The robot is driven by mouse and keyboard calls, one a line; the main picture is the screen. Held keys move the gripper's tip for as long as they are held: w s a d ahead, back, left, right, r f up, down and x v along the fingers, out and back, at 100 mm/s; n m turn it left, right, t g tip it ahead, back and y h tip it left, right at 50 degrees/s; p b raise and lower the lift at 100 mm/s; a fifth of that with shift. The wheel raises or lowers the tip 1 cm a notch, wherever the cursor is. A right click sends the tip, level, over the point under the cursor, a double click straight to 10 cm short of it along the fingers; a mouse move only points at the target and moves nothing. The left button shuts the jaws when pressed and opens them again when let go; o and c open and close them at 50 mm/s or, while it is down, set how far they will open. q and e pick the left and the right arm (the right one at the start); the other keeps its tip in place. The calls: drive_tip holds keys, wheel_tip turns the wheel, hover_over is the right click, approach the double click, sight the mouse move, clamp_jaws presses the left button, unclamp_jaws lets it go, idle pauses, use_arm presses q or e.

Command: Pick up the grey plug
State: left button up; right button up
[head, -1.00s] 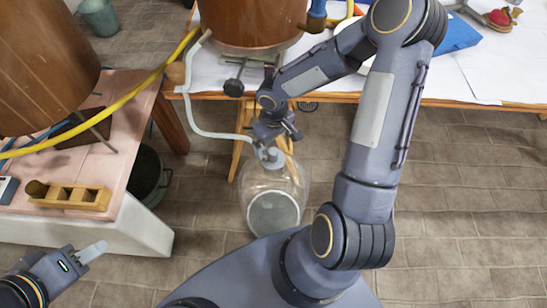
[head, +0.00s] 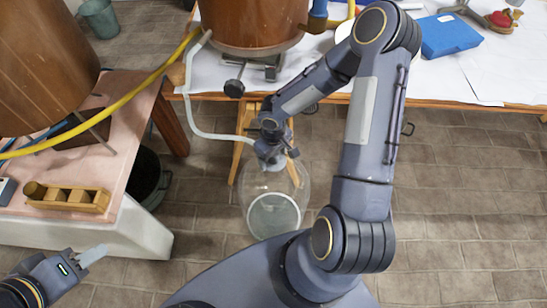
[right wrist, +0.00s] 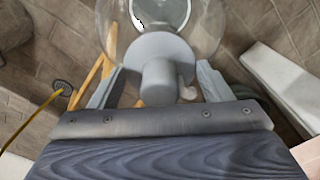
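The grey plug (right wrist: 160,48) sits in the mouth of a large clear glass vessel (head: 252,190) on the floor. Its thick stem stands up toward the camera in the right wrist view, with a small pale side stub (right wrist: 188,93). My right gripper (right wrist: 158,72) is open, with one finger on each side of the plug and gaps between fingers and stem. In the head view the right gripper (head: 272,158) is over the vessel's neck and hides most of the plug.
A pale hose (head: 190,110) runs down toward the plug. A wooden easel-like leg (head: 238,155) is close beside the vessel. The white-covered table (head: 440,85) with a copper vat (head: 250,20) is behind. A pink-topped bench (head: 110,165) is at left. Open floor lies right.

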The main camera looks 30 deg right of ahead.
drive_tip(key=c, duration=0.4)
drive_tip(key=shift+c, duration=0.2)
drive_tip(key=shift+r, duration=0.1)
drive_tip(key=shift+r, duration=0.55)
wheel_tip(320, 180, up, 2)
drive_tip(key=shift+a+r+p, duration=0.1)
drive_tip(key=shift+r+p, duration=0.15)
drive_tip(key=shift+p, duration=0.15)
drive_tip(key=s+a+r, duration=0.3)
drive_tip(key=a+r, duration=0.6)
drive_tip(key=a, duration=0.4)
drive_tip(key=shift+s+a+r+b, duration=0.15)
drive_tip(key=shift+a+b, duration=0.05)
drive_tip(key=shift+b, duration=0.2)
